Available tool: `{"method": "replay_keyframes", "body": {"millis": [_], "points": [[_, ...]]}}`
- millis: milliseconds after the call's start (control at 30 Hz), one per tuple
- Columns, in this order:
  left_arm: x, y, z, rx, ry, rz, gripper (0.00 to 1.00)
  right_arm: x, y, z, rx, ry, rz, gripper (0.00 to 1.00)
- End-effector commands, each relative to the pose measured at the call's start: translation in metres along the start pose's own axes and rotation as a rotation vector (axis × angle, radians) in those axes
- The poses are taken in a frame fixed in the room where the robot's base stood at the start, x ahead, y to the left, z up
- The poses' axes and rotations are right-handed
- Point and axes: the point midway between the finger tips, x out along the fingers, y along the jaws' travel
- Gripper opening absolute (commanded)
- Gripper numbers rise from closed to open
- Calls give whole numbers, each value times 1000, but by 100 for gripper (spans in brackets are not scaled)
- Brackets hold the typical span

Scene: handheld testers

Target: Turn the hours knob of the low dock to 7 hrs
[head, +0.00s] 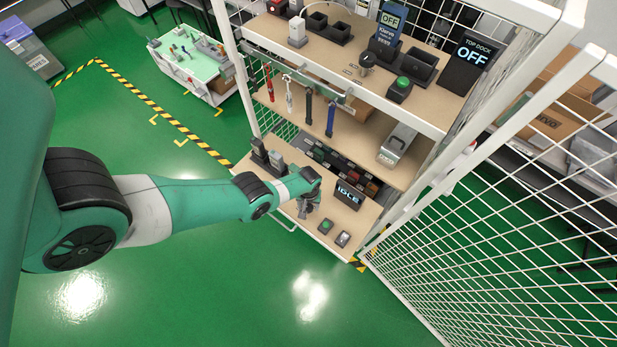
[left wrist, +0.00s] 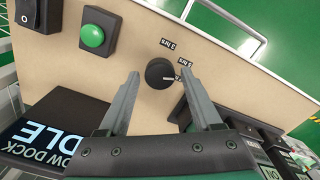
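The round black hours knob (left wrist: 158,70) sits on the tan low shelf in the left wrist view, its white pointer mark facing right and slightly down. Small dark labels (left wrist: 168,44) stand around it, upside down; their numbers are hard to read. My left gripper (left wrist: 161,78) is open, its fingers on either side of the knob; I cannot tell whether they touch it. In the head view my left gripper (head: 307,208) is over the low shelf and hides the knob. The low dock display (left wrist: 38,135) reads IDLE; it also shows in the head view (head: 348,193). My right gripper is not in view.
A green button (left wrist: 92,36) and a black rocker switch (left wrist: 37,14) stand beside the knob. A rack of dark modules (head: 340,168) lies behind. The middle shelf (head: 365,128) with hanging tools is above. A white mesh panel (head: 490,230) is at right.

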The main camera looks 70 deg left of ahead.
Motion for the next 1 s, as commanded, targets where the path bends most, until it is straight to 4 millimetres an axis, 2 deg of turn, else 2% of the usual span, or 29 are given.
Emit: {"method": "replay_keyframes", "body": {"millis": [33,333,1000], "points": [[0,0,0,0,0,0,55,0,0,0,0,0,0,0],[0,0,0,0,0,0,1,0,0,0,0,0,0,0],[0,0,0,14,0,0,0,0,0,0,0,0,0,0]]}}
